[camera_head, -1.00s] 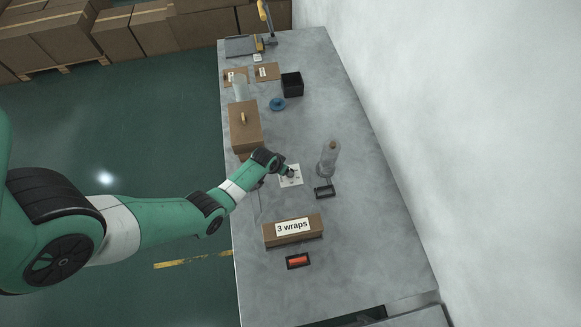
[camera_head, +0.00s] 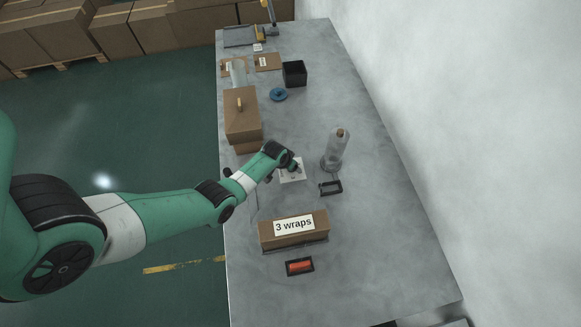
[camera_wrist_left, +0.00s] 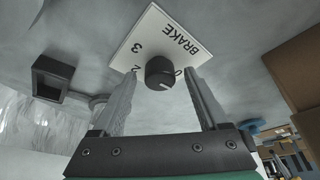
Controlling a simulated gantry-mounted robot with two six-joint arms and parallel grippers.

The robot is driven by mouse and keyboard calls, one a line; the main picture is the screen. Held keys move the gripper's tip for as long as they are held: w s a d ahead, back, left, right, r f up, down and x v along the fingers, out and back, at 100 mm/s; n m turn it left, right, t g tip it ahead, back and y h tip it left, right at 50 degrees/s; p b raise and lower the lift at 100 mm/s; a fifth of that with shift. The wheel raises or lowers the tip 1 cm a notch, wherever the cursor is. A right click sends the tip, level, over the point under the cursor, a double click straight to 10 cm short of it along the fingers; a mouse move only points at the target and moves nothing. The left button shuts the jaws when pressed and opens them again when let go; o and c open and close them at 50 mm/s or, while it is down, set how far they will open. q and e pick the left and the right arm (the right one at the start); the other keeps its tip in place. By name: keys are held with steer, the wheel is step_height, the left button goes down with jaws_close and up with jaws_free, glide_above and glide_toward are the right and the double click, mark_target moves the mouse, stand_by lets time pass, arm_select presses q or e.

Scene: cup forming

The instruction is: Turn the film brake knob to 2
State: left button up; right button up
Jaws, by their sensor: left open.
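The film brake knob (camera_wrist_left: 160,72) is a round black knob on a white square plate (camera_wrist_left: 185,38) marked BRAKE. A 3, a 2 and a 0 show on the plate; the rest of the scale is hidden. A pale pointer mark shows on the knob's lower right in the left wrist view, but which number it matches I cannot tell. My left gripper (camera_wrist_left: 161,78) is open, with one finger on each side of the knob; contact is not clear. In the head view my left gripper (camera_head: 291,164) is over the plate (camera_head: 292,175) and hides part of it.
A clear film roll (camera_head: 336,150) stands right of the plate, with a black frame (camera_head: 330,188) in front. A box labelled 3 wraps (camera_head: 293,230) and a red switch (camera_head: 299,266) lie nearer. A cardboard box with a knob (camera_head: 242,118) stands behind left. The right side of the table is clear.

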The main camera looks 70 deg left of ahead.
arm_select(q)
jaws_close()
